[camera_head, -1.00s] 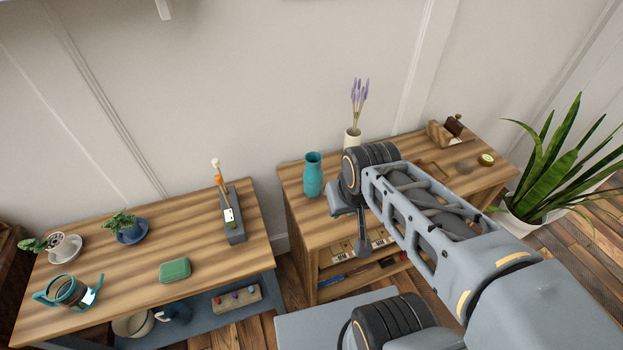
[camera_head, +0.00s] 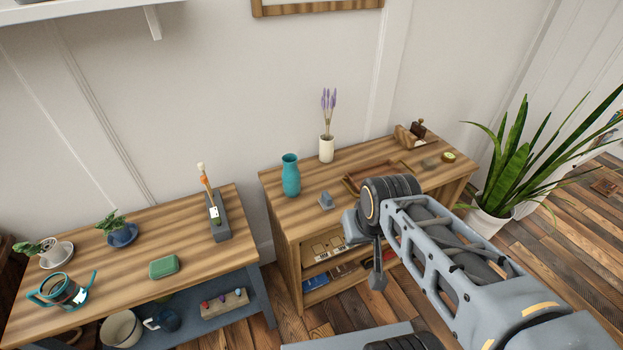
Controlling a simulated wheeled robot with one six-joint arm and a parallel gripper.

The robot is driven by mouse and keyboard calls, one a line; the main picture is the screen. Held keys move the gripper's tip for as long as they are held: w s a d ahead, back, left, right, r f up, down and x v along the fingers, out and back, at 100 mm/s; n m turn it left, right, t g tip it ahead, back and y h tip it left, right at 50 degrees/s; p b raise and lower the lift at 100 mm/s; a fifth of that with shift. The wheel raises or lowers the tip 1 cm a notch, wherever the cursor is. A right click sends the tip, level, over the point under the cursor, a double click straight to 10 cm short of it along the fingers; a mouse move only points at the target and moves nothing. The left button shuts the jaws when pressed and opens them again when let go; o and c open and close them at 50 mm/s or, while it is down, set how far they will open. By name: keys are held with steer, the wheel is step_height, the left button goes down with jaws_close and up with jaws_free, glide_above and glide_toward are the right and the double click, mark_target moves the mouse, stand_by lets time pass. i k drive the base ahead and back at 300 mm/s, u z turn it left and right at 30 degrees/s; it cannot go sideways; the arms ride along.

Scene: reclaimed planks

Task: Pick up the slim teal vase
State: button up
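The slim teal vase (camera_head: 291,176) stands upright on the wooden cabinet (camera_head: 283,213), near its left end. It is in full view and nothing touches it. My gripper (camera_head: 377,272) is in front of the cabinet, lower and to the right of the vase, clearly apart from it. Its fingers are seen from behind and are small, so I cannot tell whether they are open or shut.
A small grey-blue object (camera_head: 326,201) and a brown tray (camera_head: 350,185) lie right of the vase. A white vase with lavender (camera_head: 326,149) stands behind. A lower table (camera_head: 190,251) at left holds plants, a green box and a grey holder. A large potted plant (camera_head: 490,222) stands right.

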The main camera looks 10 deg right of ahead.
mark_target(291, 175)
steer(key=z, duration=0.25)
steer(key=i, duration=0.65)
steer(key=u, duration=1.6)
